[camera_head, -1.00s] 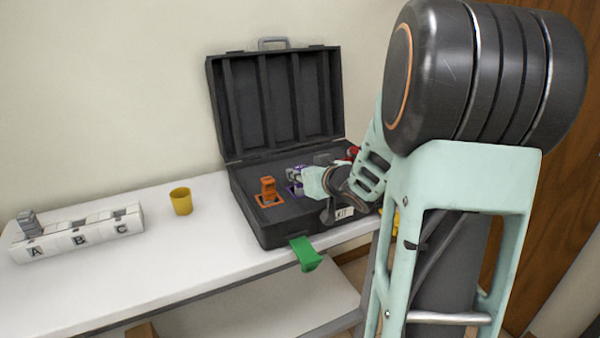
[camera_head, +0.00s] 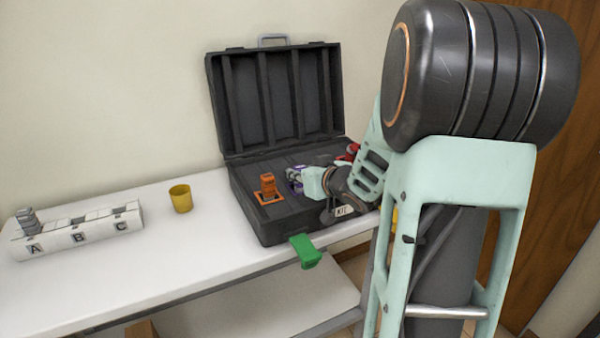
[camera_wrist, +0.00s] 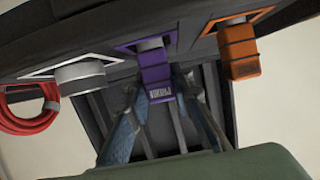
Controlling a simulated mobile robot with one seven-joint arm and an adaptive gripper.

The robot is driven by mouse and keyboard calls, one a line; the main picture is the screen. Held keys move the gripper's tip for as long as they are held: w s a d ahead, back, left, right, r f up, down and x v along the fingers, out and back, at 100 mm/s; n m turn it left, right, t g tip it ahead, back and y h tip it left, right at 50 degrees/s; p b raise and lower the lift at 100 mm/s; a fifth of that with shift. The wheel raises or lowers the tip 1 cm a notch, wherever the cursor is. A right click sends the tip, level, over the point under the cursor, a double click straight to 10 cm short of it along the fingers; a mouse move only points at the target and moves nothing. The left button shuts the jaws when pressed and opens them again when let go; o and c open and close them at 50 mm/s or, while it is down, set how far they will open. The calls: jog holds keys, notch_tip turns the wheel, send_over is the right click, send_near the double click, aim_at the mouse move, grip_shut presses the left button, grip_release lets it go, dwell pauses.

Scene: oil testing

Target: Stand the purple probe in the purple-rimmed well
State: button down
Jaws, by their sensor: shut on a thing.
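The purple probe (camera_wrist: 156,76) is between the fingers of my gripper (camera_wrist: 163,92), which is shut on it. In the wrist view the probe lines up with the purple-rimmed well (camera_wrist: 127,48), and its far end meets the opening. I cannot tell how deep it sits. In the head view my gripper (camera_head: 300,178) is low over the middle of the black case, and it hides most of the probe and the purple rim (camera_head: 294,187).
An orange probe (camera_head: 268,186) stands in the orange-rimmed well to the left. The black case (camera_head: 262,225) has its lid open behind. A red coil (camera_wrist: 35,118) is beside a grey round piece (camera_wrist: 80,76). A yellow cup (camera_head: 181,199) and white A-B-C rack (camera_head: 100,238) stand left.

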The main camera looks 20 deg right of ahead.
jog(key=shift+f, duration=0.1)
jog(key=c, duration=2)
grip_release()
jog(key=shift+p+v, duration=2.55)
jog(key=shift+v, duration=1.45)
jog(key=shift+p+v, duration=0.85)
jog(key=shift+v, duration=0.7)
